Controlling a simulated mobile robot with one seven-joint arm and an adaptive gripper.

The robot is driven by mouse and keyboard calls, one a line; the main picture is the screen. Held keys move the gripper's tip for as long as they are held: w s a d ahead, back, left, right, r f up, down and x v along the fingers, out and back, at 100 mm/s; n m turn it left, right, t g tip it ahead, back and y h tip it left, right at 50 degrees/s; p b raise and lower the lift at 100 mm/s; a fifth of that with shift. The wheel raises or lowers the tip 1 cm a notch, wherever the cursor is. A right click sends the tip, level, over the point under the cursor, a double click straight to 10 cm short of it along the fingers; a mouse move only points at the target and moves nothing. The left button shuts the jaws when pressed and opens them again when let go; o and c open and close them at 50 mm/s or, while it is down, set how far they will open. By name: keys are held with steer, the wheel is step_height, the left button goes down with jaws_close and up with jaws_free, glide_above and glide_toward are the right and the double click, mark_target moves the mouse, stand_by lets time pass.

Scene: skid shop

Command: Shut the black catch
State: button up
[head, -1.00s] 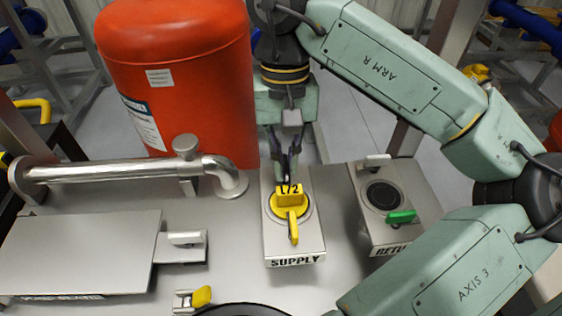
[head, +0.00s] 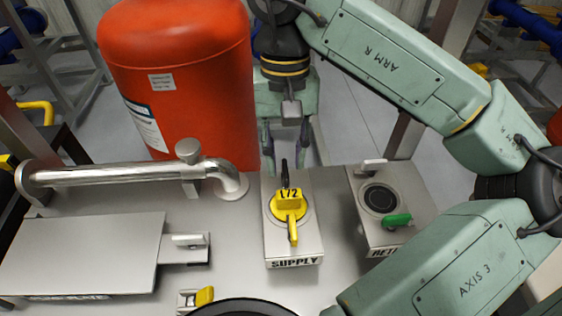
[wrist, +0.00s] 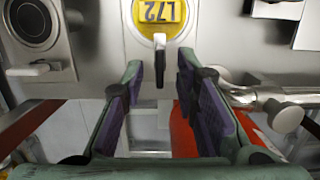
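The black catch (head: 284,174) is a thin dark piece at the far edge of the grey SUPPLY box (head: 283,249), just behind the yellow L72 tag (head: 290,194). In the wrist view the catch (wrist: 160,66) stands out below the tag (wrist: 162,12). My gripper (head: 286,158) is open at the far side of the box, with one finger to each side of the catch. The wrist view shows a clear gap between each finger (wrist: 160,78) and the catch. I cannot tell whether the catch is latched.
A large red tank (head: 190,80) stands left of my gripper, with a silver pipe (head: 110,174) in front. A box with a green handle (head: 397,220) is to the right. A flat grey panel (head: 80,250) lies left. A yellow handle (head: 293,228) points toward me on the SUPPLY box.

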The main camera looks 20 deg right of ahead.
steer(key=shift+r+p, duration=1.6)
steer(key=shift+r, duration=0.65)
steer(key=shift+f, duration=0.1)
steer(key=m+b, duration=0.1)
steer(key=m, duration=0.2)
steer(key=shift+y+b, duration=0.3)
steer(key=m, duration=0.2)
steer(key=r+m, duration=0.1)
steer(key=shift+m+t+b, duration=0.3)
steer(key=shift+m, duration=0.1)
steer(key=shift+f, duration=0.1)
steer(key=m+b, duration=0.1)
steer(key=m, duration=0.2)
steer(key=shift+y, duration=0.3)
steer(key=m, duration=0.2)
steer(key=r+m+t+b, duration=0.1)
steer(key=m, duration=0.1)
